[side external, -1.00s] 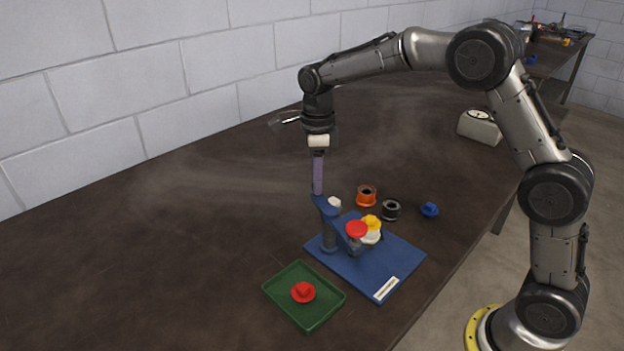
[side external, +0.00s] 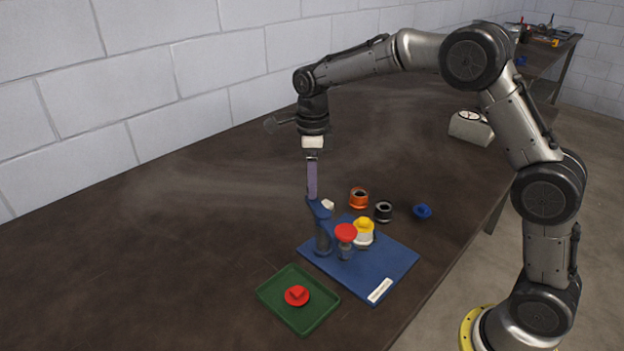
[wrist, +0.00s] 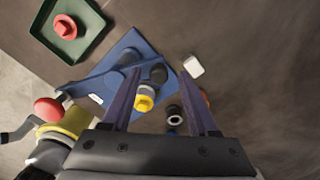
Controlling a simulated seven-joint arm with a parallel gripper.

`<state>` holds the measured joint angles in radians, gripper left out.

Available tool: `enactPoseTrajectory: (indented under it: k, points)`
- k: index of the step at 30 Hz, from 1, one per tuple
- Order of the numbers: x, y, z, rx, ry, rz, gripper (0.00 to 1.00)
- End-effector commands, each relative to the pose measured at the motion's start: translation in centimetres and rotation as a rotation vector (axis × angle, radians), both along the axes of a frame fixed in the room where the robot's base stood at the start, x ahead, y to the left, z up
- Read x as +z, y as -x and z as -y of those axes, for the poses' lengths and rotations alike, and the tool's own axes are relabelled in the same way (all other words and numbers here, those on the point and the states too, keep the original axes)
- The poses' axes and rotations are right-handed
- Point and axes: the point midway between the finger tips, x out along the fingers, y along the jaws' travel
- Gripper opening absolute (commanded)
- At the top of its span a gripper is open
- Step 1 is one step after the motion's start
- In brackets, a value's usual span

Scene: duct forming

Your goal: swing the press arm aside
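The blue press stands on a blue base plate (side external: 390,262). Its post (side external: 323,236) is upright, and the press arm carries a red knob (side external: 346,232), just left of a yellow-topped white part (side external: 363,228). In the wrist view the blue press arm (wrist: 97,72) runs from the post toward the red knob (wrist: 48,110) at left. My gripper (wrist: 160,72) is open, its purple fingers pointing down. In the side view a finger (side external: 312,180) ends at the upper end of the blue press; I cannot tell whether it touches. The yellow top (wrist: 144,102) shows between the fingers.
A green tray (side external: 318,313) with a red plug (side external: 296,296) sits at front left. An orange spool (side external: 358,198), a black spool (side external: 383,211), a blue knob (side external: 422,211) and a white block (side external: 328,204) lie behind the plate. The table's left side is clear.

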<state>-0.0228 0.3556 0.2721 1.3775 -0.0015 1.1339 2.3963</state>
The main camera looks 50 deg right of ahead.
Motion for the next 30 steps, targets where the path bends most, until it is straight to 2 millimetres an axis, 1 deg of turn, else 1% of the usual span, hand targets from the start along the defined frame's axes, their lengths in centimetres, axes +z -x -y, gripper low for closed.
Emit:
enactPoseTrajectory:
  k: [7, 11, 14, 21, 24, 27, 30]
  points:
    - [0.0, 0.0, -0.1, 0.001, -0.001, -0.001, 0.59]
    - [1.2, -0.1, -0.1, 0.001, -0.001, 0.002, 0.59]
    - [2.8, -0.1, -0.1, 0.001, -0.001, 0.002, 0.59]
    - [8.1, -0.1, -0.1, 0.001, -0.001, 0.004, 0.59]
    - [10.1, -0.1, -0.1, 0.001, -0.001, 0.003, 0.59]
    - [11.7, -0.1, 0.0, 0.001, 0.0, 0.003, 0.59]
    - [12.8, 0.0, -0.1, 0.001, -0.001, 0.001, 0.59]
